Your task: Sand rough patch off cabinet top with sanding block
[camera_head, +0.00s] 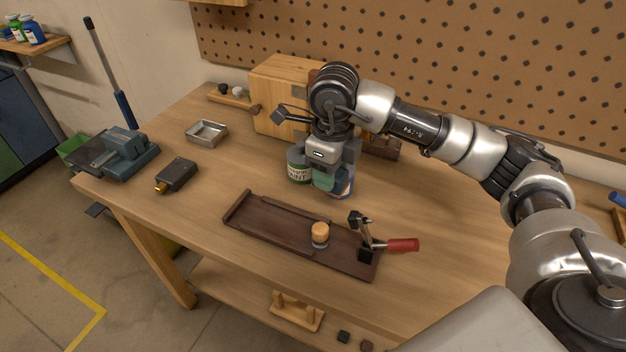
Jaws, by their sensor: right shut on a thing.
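My right gripper (333,187) reaches down to the workbench and is shut on a partly hidden thing; whether this is the sanding block I cannot tell. A pale, blue and orange edge (347,190) shows low beside the fingers. A light wooden box-shaped cabinet (280,98) stands at the back of the bench, behind and left of the gripper. My right arm covers part of its right side. No rough patch can be made out on its visible top. My left gripper is not in view.
A green-and-white paint can (297,166) stands close left of the gripper. In front are a dark wooden board (270,225) and a red-handled clamp (400,245). A metal tray (207,133), a dark box (176,174) and a vise-like tool (128,148) stand left.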

